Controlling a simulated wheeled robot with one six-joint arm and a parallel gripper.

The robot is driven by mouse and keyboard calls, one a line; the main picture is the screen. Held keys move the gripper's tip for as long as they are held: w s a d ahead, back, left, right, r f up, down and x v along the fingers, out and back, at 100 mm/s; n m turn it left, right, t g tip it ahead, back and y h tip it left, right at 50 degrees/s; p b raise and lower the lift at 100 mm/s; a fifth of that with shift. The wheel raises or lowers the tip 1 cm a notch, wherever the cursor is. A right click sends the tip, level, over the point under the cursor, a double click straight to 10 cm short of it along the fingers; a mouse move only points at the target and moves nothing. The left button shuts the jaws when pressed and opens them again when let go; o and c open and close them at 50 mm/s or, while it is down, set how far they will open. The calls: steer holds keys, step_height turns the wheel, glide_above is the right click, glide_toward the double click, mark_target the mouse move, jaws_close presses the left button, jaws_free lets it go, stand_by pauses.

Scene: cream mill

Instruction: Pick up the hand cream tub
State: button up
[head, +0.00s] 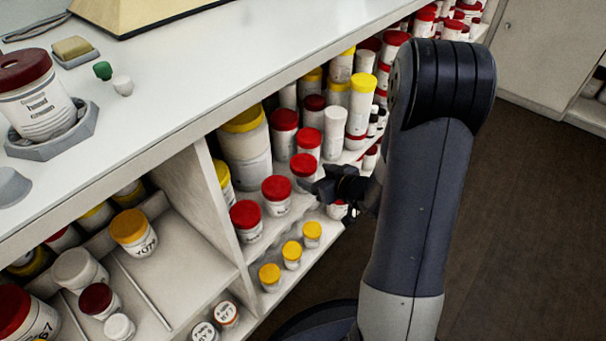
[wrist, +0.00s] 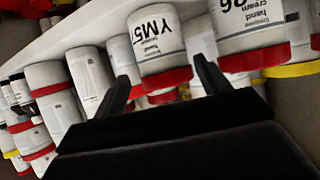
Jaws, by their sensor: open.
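In the wrist view a white hand cream tub (wrist: 152,42) with a red lid, marked YM5, appears upside down between my fingertips. My gripper (wrist: 162,72) is open, a finger on either side of the tub in the picture; I cannot tell whether they touch it. A second hand cream tub (wrist: 250,30), marked 96, stands just right of it, beyond the right finger. In the head view my gripper (head: 322,186) is at the shelf front, beside a red-lidded tub (head: 303,166) that it partly hides.
Red-lidded tubs (head: 276,190) and tall yellow-lidded containers (head: 245,140) crowd the shelf around my gripper. Small yellow-lidded jars (head: 291,252) stand on the shelf below. The white counter (head: 200,85) overhangs the shelves. The dark floor (head: 530,220) at right is clear.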

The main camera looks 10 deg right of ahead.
steer(key=b+x, duration=0.2)
steer(key=x, duration=0.3)
steer(key=shift+w+a+f+b, duration=0.15)
steer(key=shift+a+f+b, duration=0.15)
steer(key=shift+f+b, duration=0.1)
steer(key=shift+w+a, duration=0.1)
steer(key=shift+w, duration=0.15)
steer(key=shift+r, duration=0.1)
steer(key=c, duration=0.9)
steer(key=shift+o, duration=0.2)
